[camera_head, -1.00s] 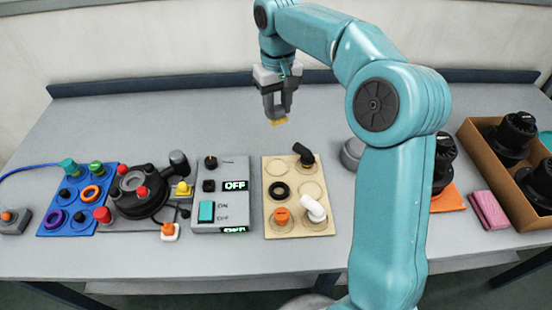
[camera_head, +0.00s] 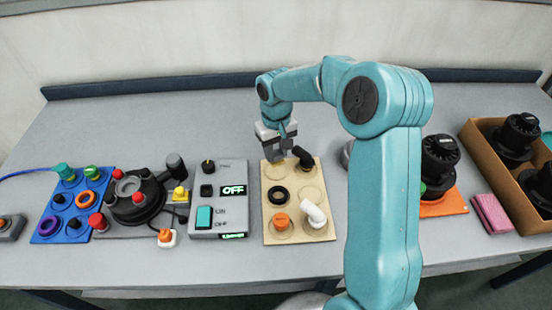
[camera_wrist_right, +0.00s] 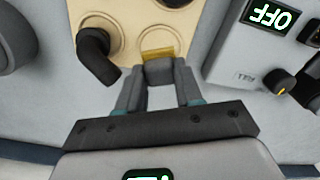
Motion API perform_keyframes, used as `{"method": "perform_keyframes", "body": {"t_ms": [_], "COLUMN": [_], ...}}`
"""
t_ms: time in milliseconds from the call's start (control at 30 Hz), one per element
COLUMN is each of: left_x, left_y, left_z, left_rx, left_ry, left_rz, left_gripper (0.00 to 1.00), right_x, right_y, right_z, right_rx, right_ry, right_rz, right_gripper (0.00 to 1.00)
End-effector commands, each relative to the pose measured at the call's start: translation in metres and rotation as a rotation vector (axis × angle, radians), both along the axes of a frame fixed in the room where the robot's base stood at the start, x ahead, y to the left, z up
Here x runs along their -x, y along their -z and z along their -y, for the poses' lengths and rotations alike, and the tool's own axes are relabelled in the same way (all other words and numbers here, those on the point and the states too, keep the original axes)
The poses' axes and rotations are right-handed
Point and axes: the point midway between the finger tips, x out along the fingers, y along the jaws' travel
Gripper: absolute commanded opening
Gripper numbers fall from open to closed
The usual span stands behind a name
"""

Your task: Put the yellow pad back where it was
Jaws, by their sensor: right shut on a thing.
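The yellow pad (camera_wrist_right: 158,54) is a small flat yellow piece between the fingertips of my right gripper (camera_head: 275,160), which is shut on it. In the right wrist view the gripper (camera_wrist_right: 160,72) holds the pad over a circle outline on the beige board (camera_head: 312,232). This is the far left place of the board, beside the black elbow piece (camera_head: 303,157). In the head view the pad is hidden by the gripper. I cannot tell whether the pad touches the board. My left gripper is not in view.
A grey switch box (camera_head: 231,175) stands close left. A cardboard box (camera_head: 483,150) with black parts is far right.

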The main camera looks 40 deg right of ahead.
Motion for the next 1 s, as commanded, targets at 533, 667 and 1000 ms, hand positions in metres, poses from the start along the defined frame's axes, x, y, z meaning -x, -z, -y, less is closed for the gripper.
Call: {"method": "perform_keyframes", "body": {"t_ms": [533,667,1000], "left_x": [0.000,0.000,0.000], "left_y": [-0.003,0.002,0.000], "left_z": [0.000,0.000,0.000], "left_rx": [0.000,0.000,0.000], "left_ry": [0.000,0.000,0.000], "left_rz": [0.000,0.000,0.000], "left_gripper": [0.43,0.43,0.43], "right_x": [-0.002,-0.001,-0.002], "right_y": [0.042,0.047,0.045], "right_z": [0.001,0.001,0.001], "right_rx": [0.000,0.000,0.000], "right_ry": [-0.001,-0.001,-0.001], "right_rz": [0.000,0.000,-0.001], "right_gripper": [0.11,0.11,0.61]}}
